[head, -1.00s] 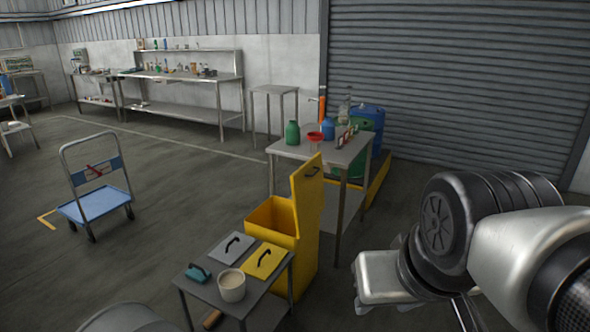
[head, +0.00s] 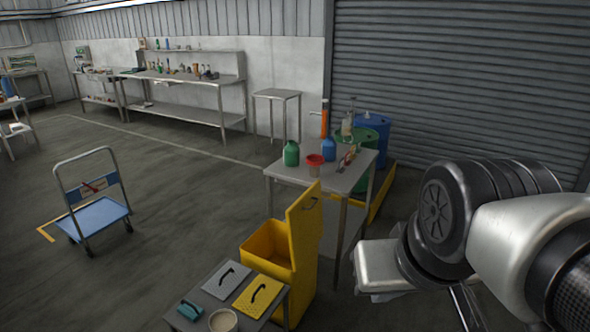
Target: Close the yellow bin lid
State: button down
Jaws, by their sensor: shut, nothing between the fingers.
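The yellow bin (head: 268,253) stands on the floor at the lower middle of the head view, beside a small low table. The bin's mouth is uncovered. Part of my arm is at the right, apart from the lid; I cannot make out my gripper's fingers.
The low grey table (head: 211,297) in front of the bin holds a grey plate, a yellow plate (head: 258,295), a teal-handled tool and a cup. A metal table (head: 290,172) with bottles and a red funnel stands behind the bin. A blue cart (head: 100,216) is at left; floor between is clear.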

aim_at(304, 218)
jog(key=i+l, duration=0.3)
jog(key=i, duration=0.25)
jog(key=i+l+u, duration=0.1)
jog(key=i+l, duration=0.2)
jog(key=i, duration=0.2)
jog(key=i+l, duration=0.35)
jog(key=i, duration=0.2)
jog(key=i+l+u, duration=0.1)
jog(key=i+l, duration=0.25)
jog(key=i, duration=0.15)
